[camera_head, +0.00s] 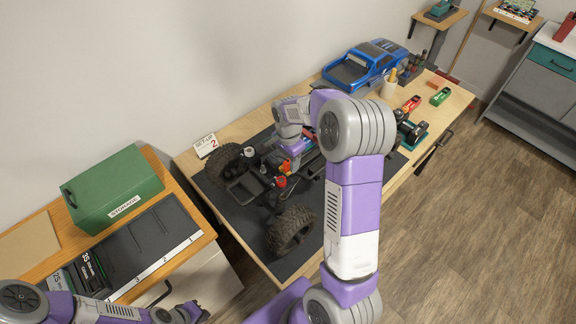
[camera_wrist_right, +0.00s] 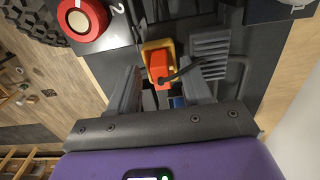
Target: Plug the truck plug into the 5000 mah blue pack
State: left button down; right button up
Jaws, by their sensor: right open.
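The truck chassis (camera_head: 262,180) with big black tyres rests on a dark mat. My right gripper (camera_wrist_right: 159,76) is over the chassis, open. In the right wrist view an orange-red block in a yellow surround (camera_wrist_right: 158,62), with a dark lead across it, shows between its fingertips; I cannot tell if it is the truck plug. A small blue patch (camera_wrist_right: 179,102), perhaps the blue pack, shows lower between the fingers, mostly hidden. In the head view my right arm hides the chassis's far part. My left gripper (camera_head: 196,313) is low at the left, its jaws unclear.
A green storage box (camera_head: 115,190) and a dark tray (camera_head: 150,240) with 2S-marked packs (camera_head: 84,272) are on the left cabinet. A blue truck body (camera_head: 362,68) is at the table's back. A red round part (camera_wrist_right: 83,20) is near the right gripper. A set-up card (camera_head: 206,145) stands behind the chassis.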

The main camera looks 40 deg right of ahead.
jog(key=shift+c, duration=0.2)
grip_shut()
